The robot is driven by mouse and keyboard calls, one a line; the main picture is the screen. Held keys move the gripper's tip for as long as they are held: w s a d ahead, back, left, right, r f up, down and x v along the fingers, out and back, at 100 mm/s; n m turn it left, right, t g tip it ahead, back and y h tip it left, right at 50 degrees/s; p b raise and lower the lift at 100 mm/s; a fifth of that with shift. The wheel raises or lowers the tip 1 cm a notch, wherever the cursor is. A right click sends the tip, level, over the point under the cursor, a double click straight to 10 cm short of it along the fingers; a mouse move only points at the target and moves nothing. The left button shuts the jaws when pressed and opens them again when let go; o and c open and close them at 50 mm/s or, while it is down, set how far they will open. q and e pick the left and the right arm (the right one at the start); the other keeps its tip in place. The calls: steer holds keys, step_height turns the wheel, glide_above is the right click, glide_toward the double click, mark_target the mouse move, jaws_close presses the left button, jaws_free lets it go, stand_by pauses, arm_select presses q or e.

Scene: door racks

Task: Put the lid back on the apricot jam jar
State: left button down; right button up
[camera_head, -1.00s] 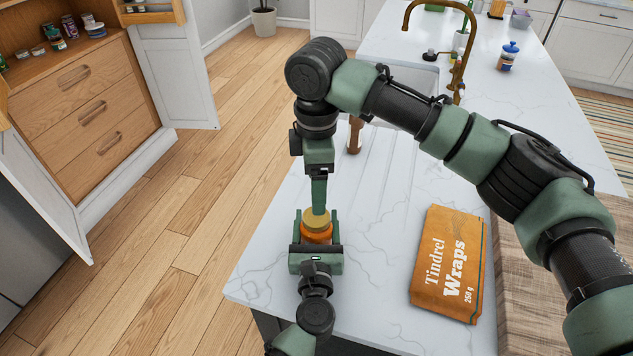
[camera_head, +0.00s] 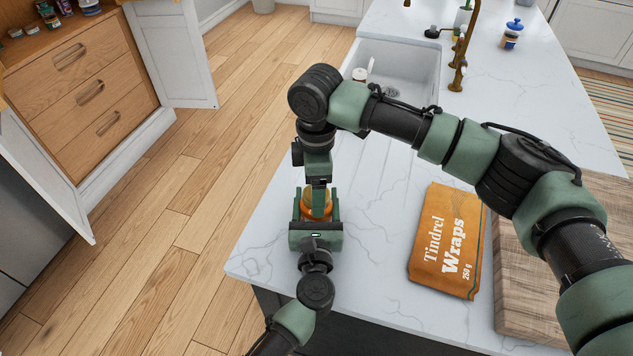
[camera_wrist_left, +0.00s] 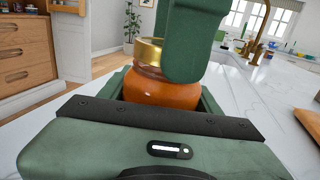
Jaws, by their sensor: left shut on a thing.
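The apricot jam jar (camera_head: 311,208) is orange and stands between the fingers of my left gripper (camera_head: 318,216), which is shut on it at the near end of the counter. In the left wrist view the jar (camera_wrist_left: 160,92) looks upright. A gold lid (camera_wrist_left: 148,50) shows at its top; I cannot tell whether it is fully seated. My right gripper (camera_head: 318,200) points down over the jar from above. Its green finger (camera_wrist_left: 190,45) covers the right side of the lid in the wrist view. Whether it grips the lid is hidden.
An orange Tindrel Wraps packet (camera_head: 446,240) lies right of the jar beside a wooden board (camera_head: 525,275). The sink (camera_head: 405,65) and brass tap (camera_head: 460,60) are behind. The counter's left edge is close to the jar. A blue-lidded jar (camera_head: 512,35) stands farther back.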

steer(key=c, duration=1.5)
steer(key=o, duration=1.6)
step_height(320, 180, up, 12)
arm_select(q)
steer(key=shift+c, duration=1.3)
jaws_free()
steer(key=shift+s, duration=0.15)
